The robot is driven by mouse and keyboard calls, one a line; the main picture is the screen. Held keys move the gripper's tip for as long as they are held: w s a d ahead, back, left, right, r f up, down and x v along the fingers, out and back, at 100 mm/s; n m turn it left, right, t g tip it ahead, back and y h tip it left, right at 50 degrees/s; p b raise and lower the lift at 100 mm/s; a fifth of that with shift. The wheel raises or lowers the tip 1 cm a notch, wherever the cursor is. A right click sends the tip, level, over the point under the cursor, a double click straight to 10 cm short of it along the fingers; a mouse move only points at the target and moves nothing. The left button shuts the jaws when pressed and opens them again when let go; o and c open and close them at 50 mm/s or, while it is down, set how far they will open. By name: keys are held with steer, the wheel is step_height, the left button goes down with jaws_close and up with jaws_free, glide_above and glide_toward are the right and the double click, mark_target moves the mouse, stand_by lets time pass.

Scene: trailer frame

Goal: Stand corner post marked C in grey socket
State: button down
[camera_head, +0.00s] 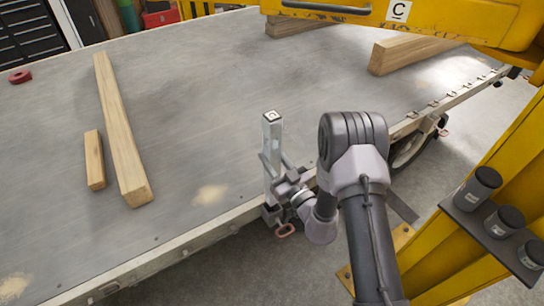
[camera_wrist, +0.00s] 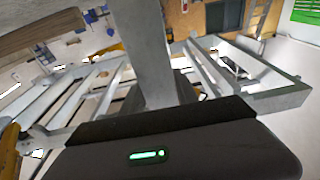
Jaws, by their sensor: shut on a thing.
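A grey metal corner post (camera_head: 271,150) stands about upright at the near edge of the trailer deck. A small white label with a dark mark is on its top end; the mark looks like a C but is small. My gripper (camera_head: 283,186) is shut on the post's lower part. In the wrist view the post (camera_wrist: 150,55) rises from behind the dark edge of my gripper. A dark grey bracket, possibly the socket (camera_head: 271,214), shows at the deck edge below the gripper. The gripper partly hides the post's foot, so I cannot tell whether it sits inside.
Timber beams (camera_head: 118,130) and a short block (camera_head: 94,160) lie on the grey deck (camera_head: 200,110). A yellow post with black cups (camera_head: 478,188) stands at right. A red-handled pin (camera_head: 285,230) hangs below the edge.

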steer(key=shift+s+a+f+b, duration=0.1)
steer(key=shift+a+f+b, duration=0.05)
steer(key=shift+f+b, duration=0.45)
step_height(320, 180, down, 7)
steer(key=b, duration=0.8)
steer(key=shift+f, duration=0.1)
steer(key=shift+f+b, duration=1.1)
steer(key=shift+f, duration=1.05)
steer(key=c, duration=0.8)
jaws_free()
steer(key=shift+c, duration=0.2)
